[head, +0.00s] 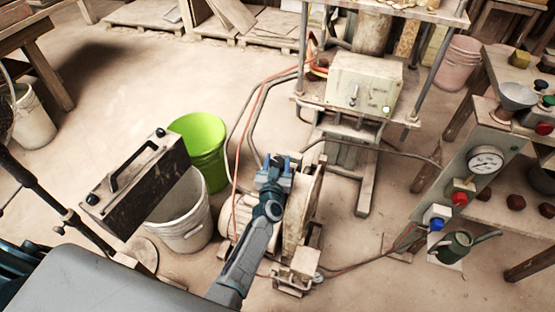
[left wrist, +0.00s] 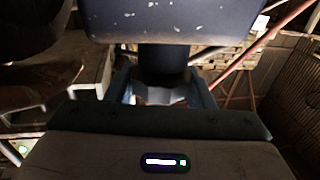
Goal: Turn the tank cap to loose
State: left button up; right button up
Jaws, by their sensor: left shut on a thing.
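My left gripper (head: 273,172) reaches out over the top of the pump unit (head: 298,225), a worn, pale machine on the floor. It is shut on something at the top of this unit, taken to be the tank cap. The fingers hide the cap in the head view, so its turn position cannot be read. In the left wrist view, a small pale piece (left wrist: 165,96) shows between the two bluish fingers, below a dark blue, chipped block (left wrist: 175,20). My right gripper is not in view.
A green bucket (head: 201,143) and a white bucket (head: 182,222) stand left of the pump unit. Hoses run to the press (head: 358,82) behind it. A gauge panel (head: 470,180) and a watering can (head: 455,247) are at the right. Floor between is partly clear.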

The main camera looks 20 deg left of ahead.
pick_arm(q)
jog(key=o, duration=1)
jog(key=shift+s, duration=0.5)
jog(key=s, duration=0.3)
jog(key=s+d, duration=0.1)
jog(key=s, duration=0.5)
jog(key=shift+s+d, duration=0.35)
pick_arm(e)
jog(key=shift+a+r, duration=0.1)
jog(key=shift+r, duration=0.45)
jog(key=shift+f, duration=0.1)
